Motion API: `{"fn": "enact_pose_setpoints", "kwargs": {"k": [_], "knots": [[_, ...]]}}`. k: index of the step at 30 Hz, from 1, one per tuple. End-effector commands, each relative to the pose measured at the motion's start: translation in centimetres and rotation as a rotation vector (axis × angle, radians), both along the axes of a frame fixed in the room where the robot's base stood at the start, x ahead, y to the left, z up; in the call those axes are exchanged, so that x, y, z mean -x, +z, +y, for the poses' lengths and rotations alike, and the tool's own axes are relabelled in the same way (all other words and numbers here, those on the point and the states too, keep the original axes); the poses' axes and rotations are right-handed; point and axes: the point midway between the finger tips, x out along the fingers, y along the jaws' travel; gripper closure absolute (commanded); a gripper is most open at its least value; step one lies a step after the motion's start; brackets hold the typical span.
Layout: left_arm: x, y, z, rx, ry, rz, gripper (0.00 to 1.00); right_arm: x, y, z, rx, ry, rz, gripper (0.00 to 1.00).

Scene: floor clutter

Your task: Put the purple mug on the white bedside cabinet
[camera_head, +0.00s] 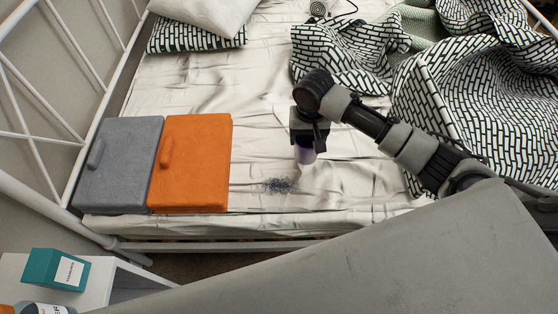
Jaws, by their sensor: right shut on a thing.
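The white bedside cabinet (97,291) is at the lower left corner, partly cut off by the picture edge. The mug is well apart from it, up and to the right. My left gripper is not in view.
A teal box (56,270) and a partly cut-off bottle (42,308) stand on the cabinet. A white metal bed frame (45,210) runs between bed and cabinet. A patterned blanket (480,100) is bunched at right.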

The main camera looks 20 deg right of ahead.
Motion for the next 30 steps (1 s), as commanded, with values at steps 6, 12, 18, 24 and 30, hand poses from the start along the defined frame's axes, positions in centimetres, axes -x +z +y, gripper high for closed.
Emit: {"fn": "enact_pose_setpoints", "kwargs": {"k": [6,12,18,24,30], "knots": [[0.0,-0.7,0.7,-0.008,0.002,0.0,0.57,0.2,-3.0,5.2,-0.003,0.003,-0.002,0.61],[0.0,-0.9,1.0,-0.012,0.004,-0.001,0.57,0.3,-4.4,7.5,0.0,0.001,-0.002,0.61],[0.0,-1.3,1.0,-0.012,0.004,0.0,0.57,0.3,-5.8,7.7,0.001,0.0,-0.001,0.61],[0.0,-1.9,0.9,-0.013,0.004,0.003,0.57,0.3,-8.5,7.7,0.002,0.0,-0.002,0.61],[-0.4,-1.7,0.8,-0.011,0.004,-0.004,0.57,0.3,-8.5,7.7,0.0,0.0,-0.003,0.61]]}}
